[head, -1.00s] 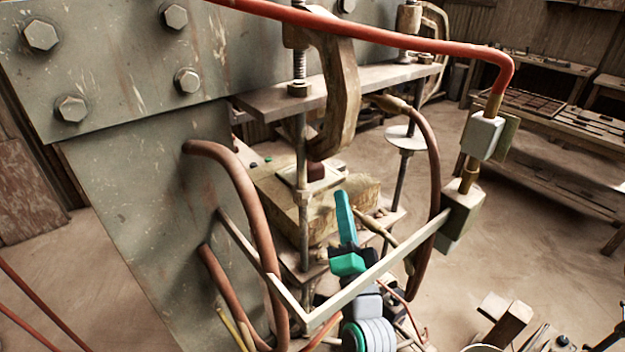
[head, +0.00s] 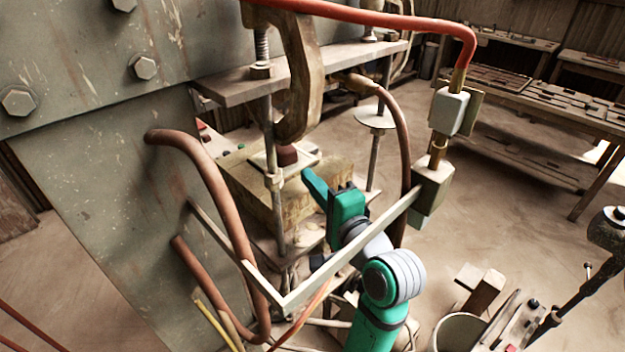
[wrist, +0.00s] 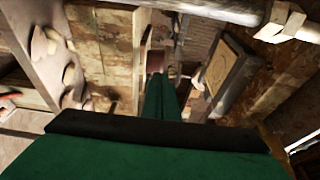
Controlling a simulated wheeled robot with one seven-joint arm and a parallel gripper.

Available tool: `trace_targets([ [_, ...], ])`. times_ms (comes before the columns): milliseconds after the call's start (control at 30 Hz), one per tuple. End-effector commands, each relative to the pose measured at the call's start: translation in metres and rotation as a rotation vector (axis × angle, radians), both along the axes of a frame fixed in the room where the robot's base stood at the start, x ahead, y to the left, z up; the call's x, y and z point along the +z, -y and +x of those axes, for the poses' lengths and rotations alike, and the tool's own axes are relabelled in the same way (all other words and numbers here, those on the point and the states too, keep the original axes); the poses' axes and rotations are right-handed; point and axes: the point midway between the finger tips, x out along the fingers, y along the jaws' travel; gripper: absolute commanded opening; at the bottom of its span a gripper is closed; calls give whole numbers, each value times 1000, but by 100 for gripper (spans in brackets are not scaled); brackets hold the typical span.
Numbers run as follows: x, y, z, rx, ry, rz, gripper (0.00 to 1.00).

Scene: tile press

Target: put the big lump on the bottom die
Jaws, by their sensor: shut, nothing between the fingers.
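My gripper (head: 308,178) is shut and empty, its teal fingers pointing up and left at the near side of the press block. It also shows in the wrist view (wrist: 158,84). A dark red-brown lump-like piece (head: 288,155) sits on a pale square plate (head: 311,165), perhaps the bottom die, under the curved iron frame. The fingertips are near it but look apart from it. A reddish piece (wrist: 156,62) shows just beyond my fingertips in the wrist view. I cannot tell for certain whether this piece is the big lump or part of the press.
Brown hoses (head: 220,200) and a pale bent bar (head: 345,262) cross in front of the press. Several pale lumps (wrist: 70,75) lie on a ledge at left in the wrist view. A framed panel (wrist: 228,80) stands right of my fingers. A bucket (head: 460,332) stands lower right.

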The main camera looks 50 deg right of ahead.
Motion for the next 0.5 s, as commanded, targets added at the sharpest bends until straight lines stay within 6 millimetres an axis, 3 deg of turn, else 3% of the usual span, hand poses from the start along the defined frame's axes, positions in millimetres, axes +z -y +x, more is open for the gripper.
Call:
trace_targets([
  [300,0,19,49,1,1,-1,0],
  [500,0,26,66,-1,0,-2,0],
])
